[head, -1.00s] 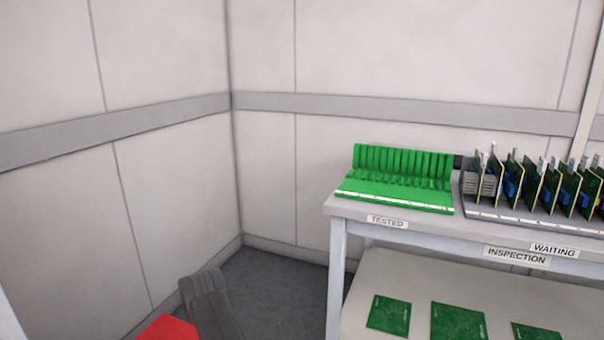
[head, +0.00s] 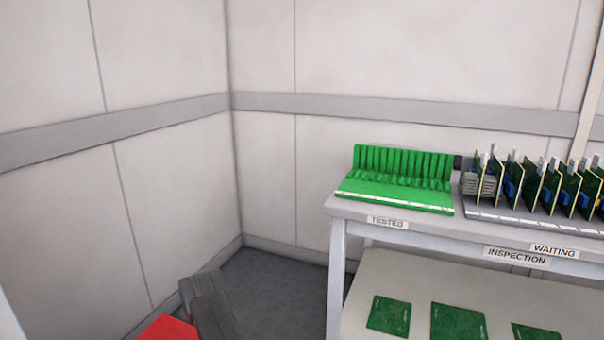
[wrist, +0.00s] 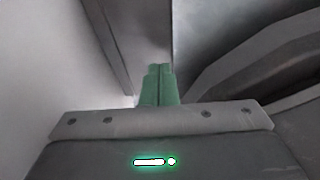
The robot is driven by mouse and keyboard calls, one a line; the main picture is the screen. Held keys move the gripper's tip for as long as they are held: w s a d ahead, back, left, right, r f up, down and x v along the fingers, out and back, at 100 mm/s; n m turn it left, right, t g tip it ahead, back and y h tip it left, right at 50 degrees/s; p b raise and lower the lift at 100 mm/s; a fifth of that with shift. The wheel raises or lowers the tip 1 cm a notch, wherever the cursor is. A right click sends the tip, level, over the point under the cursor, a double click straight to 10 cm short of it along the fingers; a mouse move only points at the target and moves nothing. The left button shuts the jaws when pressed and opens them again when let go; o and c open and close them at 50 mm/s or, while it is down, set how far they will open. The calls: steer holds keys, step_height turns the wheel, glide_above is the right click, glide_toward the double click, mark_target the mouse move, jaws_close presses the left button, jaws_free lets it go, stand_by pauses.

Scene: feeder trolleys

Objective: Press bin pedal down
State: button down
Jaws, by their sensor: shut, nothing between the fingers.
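My gripper (wrist: 159,86) shows in the wrist view with its two green fingers together and nothing between them. It points toward a narrow space beside a pale wall and a grey upright panel. A dark grey curved body (wrist: 265,65) lies to the right of the fingers; I cannot tell whether it is the bin. No pedal can be made out in either view. In the head view, a red surface (head: 168,329) and a dark grey shape (head: 204,303) are cut off by the bottom edge; what they belong to is unclear.
A grey bench (head: 338,215) stands at the right with a green slotted rack (head: 395,190) and a rack of circuit boards (head: 530,185). Several green boards lie on its lower shelf (head: 470,280). Bare floor (head: 280,292) shows between the bench and the left wall (head: 60,220).

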steer(key=shift+s+d+f+b, duration=0.1)
steer(key=shift+d+f+b, duration=0.05)
steer(key=shift+f+b, duration=2.55)
steer(key=shift+f, duration=0.1)
steer(key=shift+p, duration=0.3)
steer(key=r+p, duration=0.2)
steer(key=shift+a+r, duration=0.35)
steer(key=shift+r, duration=0.05)
steer(key=r+p, duration=0.4)
steer(key=r, duration=0.3)
steer(key=shift+d+r+p, duration=0.2)
steer(key=shift+p, duration=0.2)
steer(key=shift+f, duration=0.1)
steer(key=shift+w, duration=0.2)
